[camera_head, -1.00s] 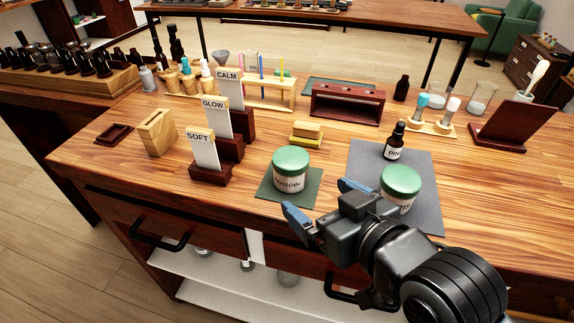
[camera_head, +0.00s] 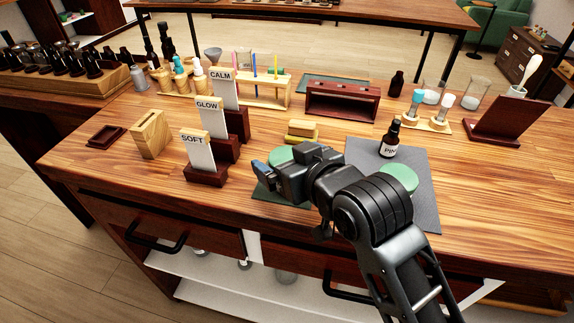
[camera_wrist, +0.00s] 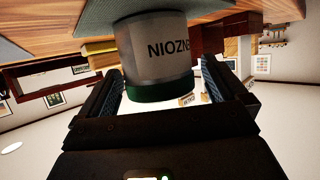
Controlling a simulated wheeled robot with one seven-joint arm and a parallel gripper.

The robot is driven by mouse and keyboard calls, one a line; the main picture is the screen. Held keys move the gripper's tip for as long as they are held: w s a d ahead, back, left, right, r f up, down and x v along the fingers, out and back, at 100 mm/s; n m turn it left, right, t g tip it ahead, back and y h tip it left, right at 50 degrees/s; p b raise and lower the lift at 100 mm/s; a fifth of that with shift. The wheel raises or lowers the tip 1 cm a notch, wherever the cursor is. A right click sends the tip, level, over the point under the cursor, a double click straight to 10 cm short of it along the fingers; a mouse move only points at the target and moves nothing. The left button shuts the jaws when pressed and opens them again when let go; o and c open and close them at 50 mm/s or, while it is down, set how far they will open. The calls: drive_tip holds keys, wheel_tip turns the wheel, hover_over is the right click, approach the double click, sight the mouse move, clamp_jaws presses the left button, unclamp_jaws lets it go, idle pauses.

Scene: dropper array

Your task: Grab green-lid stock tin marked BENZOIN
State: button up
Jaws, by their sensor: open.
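The BENZOIN tin is mostly hidden behind my gripper in the head view; part of its green lid (camera_head: 281,156) shows. In the wrist view the tin (camera_wrist: 158,50) appears upside down, with its label reading in part and its green lid at the bottom, between my two fingers. My gripper (camera_wrist: 167,88) is open, with a finger on each side of the tin. I cannot tell whether either finger touches it. A second green-lid tin (camera_head: 401,178) is to the right, largely covered by my arm.
The BENZOIN tin's dark green mat (camera_head: 262,192) shows beside my gripper. A brown dropper bottle (camera_head: 389,141) stands on the grey mat (camera_head: 425,205). Yellow blocks (camera_head: 301,131) lie behind the gripper. The SOFT card stand (camera_head: 205,174) is to the left.

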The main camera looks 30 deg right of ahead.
drive_tip(key=shift+w+f, duration=0.15)
drive_tip(key=shift+w, duration=0.05)
drive_tip(key=shift+c, duration=0.4)
drive_tip(key=c, duration=1.1)
